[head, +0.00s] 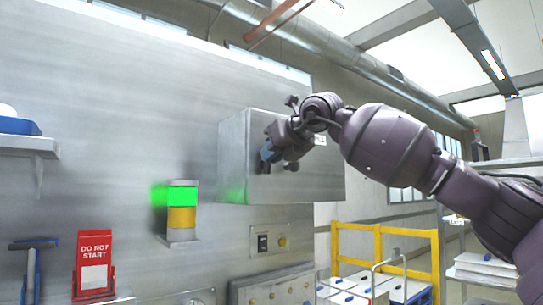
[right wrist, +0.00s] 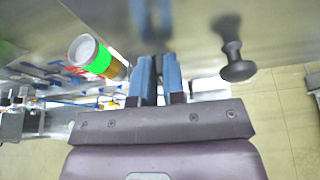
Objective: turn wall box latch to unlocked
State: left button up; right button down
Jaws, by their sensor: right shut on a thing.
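The wall box (head: 231,160) is a grey metal box on the wall in the middle of the head view, its door facing my right arm. My right gripper (head: 267,154) is at the door front. In the right wrist view its two blue fingers (right wrist: 159,82) reach to the door and are closed around a small part there, apparently the latch. The fingers mostly hide the latch, so its turn position cannot be told. A dark round knob (right wrist: 236,62) stands out from the door beside the fingers, apart from them. My left gripper is not in view.
A signal lamp lit green over yellow (head: 182,207) is on the wall left of the box. A red "DO NOT START" sign (head: 94,262) is lower left. A switch panel (head: 270,241) is below the box. A yellow frame (head: 384,231) stands lower right.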

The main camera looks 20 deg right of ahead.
jog(key=shift+w+d+f+m+t+y+b, duration=0.15)
jog(key=shift+d+f+m+y+b, duration=0.35)
jog(key=shift+m+y, duration=1.15)
jog(key=shift+w+d+f+m+t+y+b, duration=0.1)
jog(key=shift+d+f+m+y+b, duration=0.45)
jog(key=shift+m, duration=2.15)
jog(key=shift+w+d+f+m+t+y+b, duration=0.15)
jog(key=shift+m+y+b, duration=0.9)
jog(key=shift+m, duration=1.1)
jog(key=shift+a+y, duration=0.1)
jog(key=shift+y, duration=0.15)
jog(key=c, duration=1.2)
grip_release()
jog(key=shift+s, duration=0.1)
jog(key=b+v, duration=0.1)
jog(key=v, duration=0.9)
jog(key=shift+s+d, duration=0.25)
jog(key=shift+d, duration=0.05)
